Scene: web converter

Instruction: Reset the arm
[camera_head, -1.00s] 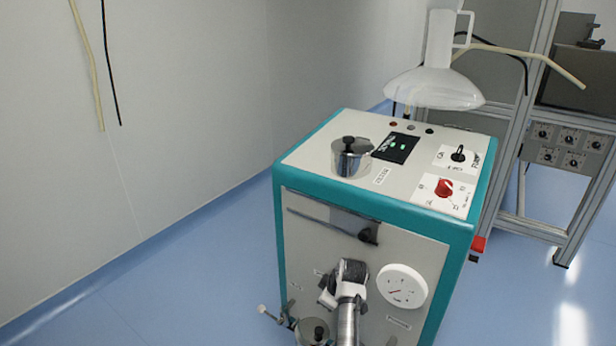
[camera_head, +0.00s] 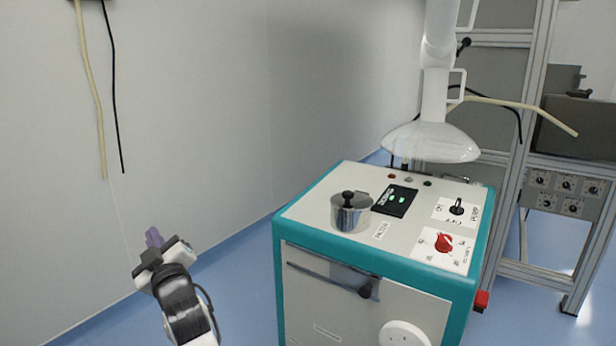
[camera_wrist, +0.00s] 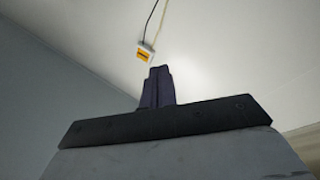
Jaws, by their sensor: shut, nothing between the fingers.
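My gripper (camera_head: 154,238) is at the lower left of the head view, raised in front of the wall and to the left of the teal-edged machine (camera_head: 278,215). Its purple fingers are together and hold nothing. In the wrist view the shut fingers (camera_wrist: 157,85) point up past the black gripper body toward the wall. My gripper touches nothing that I can see.
A metal pot with a black knob (camera_head: 350,212) stands on the machine's top, near a display and a red knob (camera_head: 443,243). A white lamp-shaped hood (camera_head: 432,143) hangs above. A metal frame (camera_head: 515,130) stands right. Hoses (camera_head: 92,90) hang on the left wall.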

